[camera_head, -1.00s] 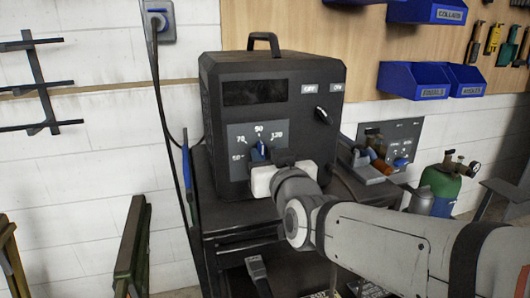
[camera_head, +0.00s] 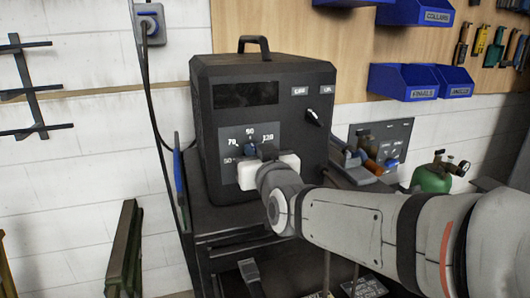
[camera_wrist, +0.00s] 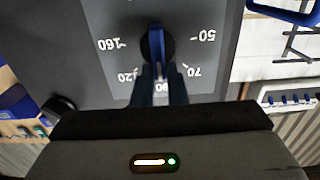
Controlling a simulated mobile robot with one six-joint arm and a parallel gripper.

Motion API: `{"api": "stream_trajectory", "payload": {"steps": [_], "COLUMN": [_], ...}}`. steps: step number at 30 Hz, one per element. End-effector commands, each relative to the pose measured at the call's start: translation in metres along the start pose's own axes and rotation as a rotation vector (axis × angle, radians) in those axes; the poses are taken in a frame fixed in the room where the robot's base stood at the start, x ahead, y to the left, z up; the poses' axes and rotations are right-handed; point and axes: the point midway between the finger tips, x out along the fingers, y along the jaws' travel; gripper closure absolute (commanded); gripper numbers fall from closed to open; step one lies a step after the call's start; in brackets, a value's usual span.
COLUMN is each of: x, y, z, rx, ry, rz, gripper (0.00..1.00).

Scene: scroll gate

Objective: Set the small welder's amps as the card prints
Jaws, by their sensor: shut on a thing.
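The small welder is a black box (camera_head: 218,135) with a dark display (camera_head: 245,94) and a grey dial plate (camera_head: 229,135). The plate prints 50, 70, 90 and 120 in the head view, and 160 shows too in the upside-down wrist view. The blue amps knob (camera_head: 249,148) sits below the 90. In the wrist view its blue bar (camera_wrist: 155,42) lies in line with the 90, which the fingers partly cover. My gripper (camera_head: 261,154) is shut on the knob from the front; its fingers (camera_wrist: 158,80) also show in the wrist view. I cannot make out a card.
Blue bins (camera_head: 405,82) hang on the board. A cable (camera_head: 146,80) runs down at the left.

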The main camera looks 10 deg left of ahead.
Motion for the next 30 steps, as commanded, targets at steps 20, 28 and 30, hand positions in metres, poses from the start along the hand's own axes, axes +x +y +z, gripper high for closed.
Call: {"api": "stream_trajectory", "payload": {"steps": [20, 28, 30], "x": [0.0, 0.0, 0.0], "y": [0.004, 0.009, 0.011], "z": [0.006, 0.009, 0.009], "rx": [0.157, 0.392, 0.455], "ry": [0.003, 0.003, 0.004], "rz": [0.001, 0.002, 0.001], "gripper": [1.0, 1.0, 1.0]}}
